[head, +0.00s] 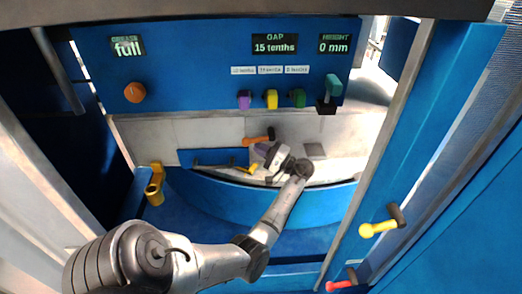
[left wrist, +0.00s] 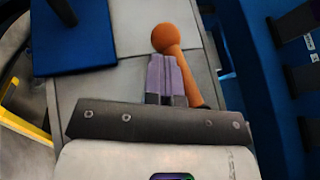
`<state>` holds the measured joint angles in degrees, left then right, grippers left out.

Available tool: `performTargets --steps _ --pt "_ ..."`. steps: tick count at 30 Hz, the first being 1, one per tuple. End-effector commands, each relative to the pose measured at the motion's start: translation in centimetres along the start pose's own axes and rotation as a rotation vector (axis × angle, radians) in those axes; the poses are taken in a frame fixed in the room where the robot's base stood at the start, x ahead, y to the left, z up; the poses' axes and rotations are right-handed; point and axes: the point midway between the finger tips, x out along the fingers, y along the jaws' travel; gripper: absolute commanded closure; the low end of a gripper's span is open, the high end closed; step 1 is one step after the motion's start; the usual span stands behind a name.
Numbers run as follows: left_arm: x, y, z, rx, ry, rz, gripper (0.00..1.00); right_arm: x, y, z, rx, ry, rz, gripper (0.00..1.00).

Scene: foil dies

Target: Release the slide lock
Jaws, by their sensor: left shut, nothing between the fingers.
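An orange-knobbed lever (head: 258,138) lies on the grey metal bed, just beyond my left gripper (head: 263,150). In the left wrist view its round orange knob (left wrist: 165,38) and orange stem stand right beside the purple-grey fingers of my left gripper (left wrist: 163,62). The fingers are shut with nothing between them. I cannot tell whether they touch the lever. No label marks the slide lock, so I cannot tell for sure that this lever is it. My right gripper is not in view.
A blue panel (head: 200,65) at the back holds an orange dial (head: 134,92), purple, yellow and green switches and a teal lever (head: 334,85). Its displays read full, 15 tenths and 0 mm. Yellow (head: 378,228) and red (head: 342,283) handles stand at right, a yellow handle (head: 155,185) at left.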

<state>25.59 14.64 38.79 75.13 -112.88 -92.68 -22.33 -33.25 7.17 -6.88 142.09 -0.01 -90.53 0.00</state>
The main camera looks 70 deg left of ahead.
Motion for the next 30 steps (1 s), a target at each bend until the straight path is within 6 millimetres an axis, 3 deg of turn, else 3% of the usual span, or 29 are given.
performTargets --steps 17,23,28,30 --pt "0.0 0.1 0.0 0.003 0.001 -0.008 1.0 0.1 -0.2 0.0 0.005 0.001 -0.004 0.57" --pt "-0.8 1.8 0.0 0.004 0.0 -0.008 1.0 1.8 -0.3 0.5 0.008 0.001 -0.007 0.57" --pt "-1.9 4.4 0.0 0.005 -0.001 -0.008 1.0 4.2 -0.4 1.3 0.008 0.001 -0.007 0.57" --pt "-3.4 4.0 0.0 0.003 0.002 -0.006 1.0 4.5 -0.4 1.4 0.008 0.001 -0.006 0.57"
